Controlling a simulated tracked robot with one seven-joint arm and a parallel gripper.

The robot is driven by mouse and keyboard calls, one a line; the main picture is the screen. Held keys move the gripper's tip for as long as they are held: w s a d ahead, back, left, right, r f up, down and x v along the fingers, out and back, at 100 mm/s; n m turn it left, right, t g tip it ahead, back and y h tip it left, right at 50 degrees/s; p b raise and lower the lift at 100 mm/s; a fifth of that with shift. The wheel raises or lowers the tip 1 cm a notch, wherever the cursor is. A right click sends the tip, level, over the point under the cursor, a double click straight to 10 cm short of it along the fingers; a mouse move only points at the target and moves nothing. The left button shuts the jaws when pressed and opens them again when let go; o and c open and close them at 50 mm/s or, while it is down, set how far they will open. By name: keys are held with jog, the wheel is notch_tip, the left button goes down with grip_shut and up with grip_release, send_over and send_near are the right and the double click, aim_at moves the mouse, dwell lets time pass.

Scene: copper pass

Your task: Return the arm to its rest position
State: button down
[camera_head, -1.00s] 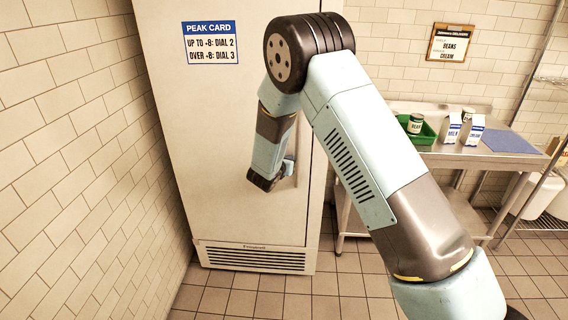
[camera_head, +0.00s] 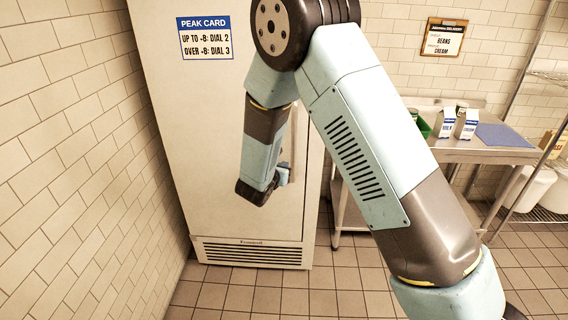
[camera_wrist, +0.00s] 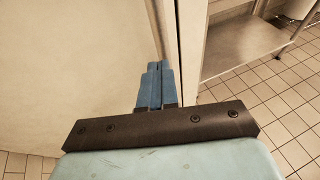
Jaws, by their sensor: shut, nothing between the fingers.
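My arm rises from the lower right of the head view, bends at a high elbow, and its forearm hangs down in front of the closed white fridge (camera_head: 215,120). My gripper (camera_wrist: 154,72) shows in the wrist view with its blue fingers together and nothing between them. The fingers point towards the fridge door, close to its right edge; I cannot tell whether they touch. In the head view the forearm end hides most of the gripper.
A tiled wall (camera_head: 70,190) stands close on the left. A wire shelf (camera_head: 545,212) with white tubs is at right. The floor (camera_head: 340,282) ahead is clear.

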jog(key=s+d+r+m+g+h, duration=0.1)
jog(key=s+d+r+m+g, duration=0.25)
jog(key=d+r+m, duration=0.4)
jog(key=s+d+r+m+g+h, duration=0.2)
jog(key=s+d+r+m, duration=0.25)
jog(key=d, duration=0.55)
jog(key=s+d+r+m+g+h, duration=0.1)
jog(key=s+d+r+m+g, duration=0.2)
jog(key=s+d+r+m, duration=0.35)
jog(key=s+d+r+m+y, duration=0.3)
jog(key=s+m, duration=0.4)
jog(key=s, duration=0.3)
jog(key=s+d+r+m+y, duration=0.3)
jog(key=s+r+m+y, duration=0.2)
jog(key=s, duration=0.5)
jog(key=shift+s+r+m, duration=0.2)
jog(key=shift+r+m, duration=0.85)
jog(key=shift+r, duration=0.05)
jog(key=shift+s, duration=0.15)
